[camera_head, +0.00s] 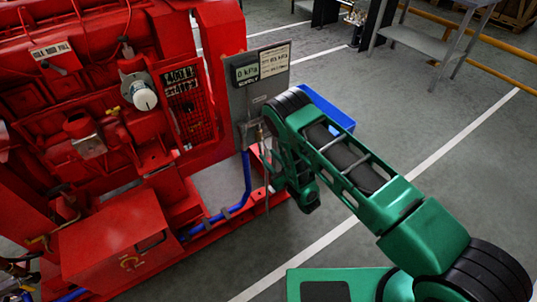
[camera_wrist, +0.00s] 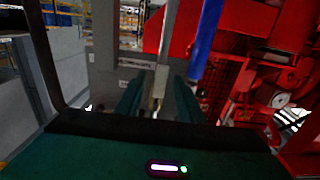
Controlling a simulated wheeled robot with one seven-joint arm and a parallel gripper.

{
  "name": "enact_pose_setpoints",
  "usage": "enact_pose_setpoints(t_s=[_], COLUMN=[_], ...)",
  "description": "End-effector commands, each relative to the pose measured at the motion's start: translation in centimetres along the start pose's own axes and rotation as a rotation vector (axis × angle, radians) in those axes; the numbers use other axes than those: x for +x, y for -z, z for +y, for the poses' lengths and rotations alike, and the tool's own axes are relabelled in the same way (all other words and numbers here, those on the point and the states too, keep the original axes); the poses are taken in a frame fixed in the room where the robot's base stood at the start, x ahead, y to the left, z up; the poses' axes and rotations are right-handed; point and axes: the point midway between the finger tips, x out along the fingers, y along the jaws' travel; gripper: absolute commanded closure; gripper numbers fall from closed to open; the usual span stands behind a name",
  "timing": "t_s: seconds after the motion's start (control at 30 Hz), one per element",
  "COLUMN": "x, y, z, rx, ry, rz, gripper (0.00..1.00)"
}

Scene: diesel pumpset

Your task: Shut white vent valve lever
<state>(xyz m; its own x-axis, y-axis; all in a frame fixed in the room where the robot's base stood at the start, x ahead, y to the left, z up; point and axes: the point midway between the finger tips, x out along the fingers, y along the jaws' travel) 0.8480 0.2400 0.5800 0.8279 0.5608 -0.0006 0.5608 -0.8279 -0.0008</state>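In the wrist view, a narrow pale upright bar (camera_wrist: 160,84), which looks like the white vent valve lever, shows in the gap between my two green fingers. My gripper (camera_wrist: 160,104) is open, with a finger on each side of the bar. I cannot tell whether either finger touches it. In the head view, my green arm reaches to the grey gauge panel (camera_head: 240,104), and its end hides most of the valve area. The panel carries a display reading 0 kPa (camera_head: 246,72).
A blue pipe (camera_head: 247,178) runs below the panel and shows close to my fingers in the wrist view (camera_wrist: 206,40). The red pumpset (camera_head: 110,215) fills the left. A blue box (camera_head: 328,106) lies behind my arm.

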Motion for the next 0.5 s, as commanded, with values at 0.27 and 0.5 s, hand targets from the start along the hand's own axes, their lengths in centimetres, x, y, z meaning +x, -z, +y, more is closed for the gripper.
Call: enact_pose_setpoints(t_s=[0.27,0.5], x=[2.5,2.8], y=[0.0,0.0], z=[0.0,0.0], rx=[0.000,0.000], ry=[0.000,0.000], rz=[0.001,0.000], gripper=[0.66,0.66])
